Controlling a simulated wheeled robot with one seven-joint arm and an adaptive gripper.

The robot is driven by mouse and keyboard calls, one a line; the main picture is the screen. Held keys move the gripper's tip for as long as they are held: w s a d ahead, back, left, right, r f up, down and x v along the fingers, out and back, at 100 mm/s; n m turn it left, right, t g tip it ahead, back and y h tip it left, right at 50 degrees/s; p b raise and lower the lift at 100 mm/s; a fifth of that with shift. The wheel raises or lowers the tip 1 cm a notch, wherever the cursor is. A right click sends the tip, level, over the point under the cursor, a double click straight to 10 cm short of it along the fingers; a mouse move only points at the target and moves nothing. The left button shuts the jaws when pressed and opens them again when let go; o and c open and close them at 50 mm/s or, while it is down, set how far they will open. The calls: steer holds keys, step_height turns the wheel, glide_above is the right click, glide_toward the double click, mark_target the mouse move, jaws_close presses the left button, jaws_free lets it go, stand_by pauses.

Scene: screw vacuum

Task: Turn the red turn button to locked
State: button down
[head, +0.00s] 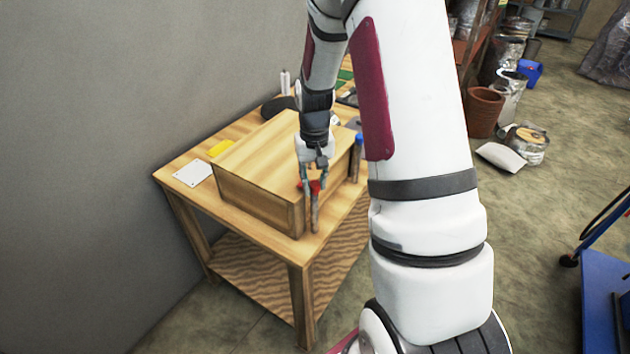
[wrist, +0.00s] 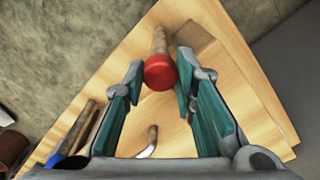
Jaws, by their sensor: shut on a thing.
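The red turn button (wrist: 160,73) shows in the wrist view as a round red cap between the two fingertips of my gripper (wrist: 159,68). In the head view my gripper (head: 311,183) points down at the front right side of a wooden box (head: 255,160), and the red button (head: 316,187) shows small between its fingers. My gripper is shut on the button. The fingers hide part of the button in the head view. I see no lock marking, so its turned position cannot be told.
The box stands on a wooden table (head: 233,218) by a grey wall. A wooden stick-like piece (wrist: 160,42) shows beyond the button. A white card (head: 193,172) lies at the left.

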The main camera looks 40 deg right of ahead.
mark_target(314, 184)
steer(key=shift+w, duration=0.1)
stand_by(0.3)
steer(key=c, duration=1.3)
jaws_free()
step_height(314, 184, up, 12)
